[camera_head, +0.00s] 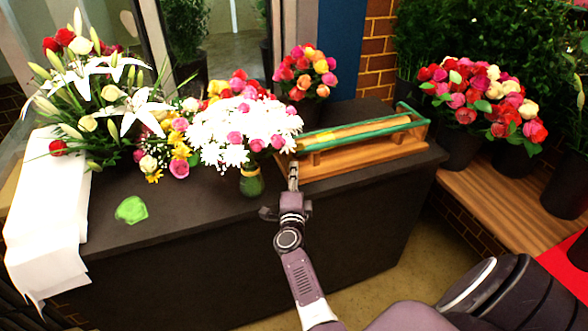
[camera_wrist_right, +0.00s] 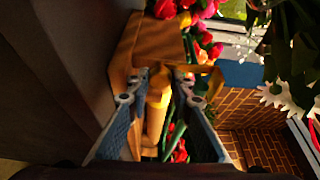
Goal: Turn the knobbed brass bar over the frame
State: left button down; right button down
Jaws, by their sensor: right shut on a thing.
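The wooden frame (camera_head: 370,157) stands on the right part of the dark counter, with green strips along its top. A yellow brass-coloured bar (camera_head: 352,131) lies lengthwise across it. My right gripper (camera_head: 293,172) is at the left end of the frame. In the right wrist view my right gripper (camera_wrist_right: 164,76) has a finger on either side of the brass-coloured bar (camera_wrist_right: 157,110) and is shut on it. The wooden frame (camera_wrist_right: 150,42) shows behind the fingers. The exact contact and the knob are hard to make out. My left gripper is not in view.
A vase of white and pink flowers (camera_head: 240,130) stands close left of my right gripper. White lilies (camera_head: 115,100), white paper (camera_head: 45,215) and a green crumpled piece (camera_head: 131,210) are farther left. Rose buckets (camera_head: 460,145) stand on a wooden bench (camera_head: 500,195) at right.

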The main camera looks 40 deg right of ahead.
jog(key=shift+a+f+m, duration=0.1)
jog(key=shift+m, duration=0.2)
dwell(0.4)
jog(key=c, duration=1.7)
grip_release()
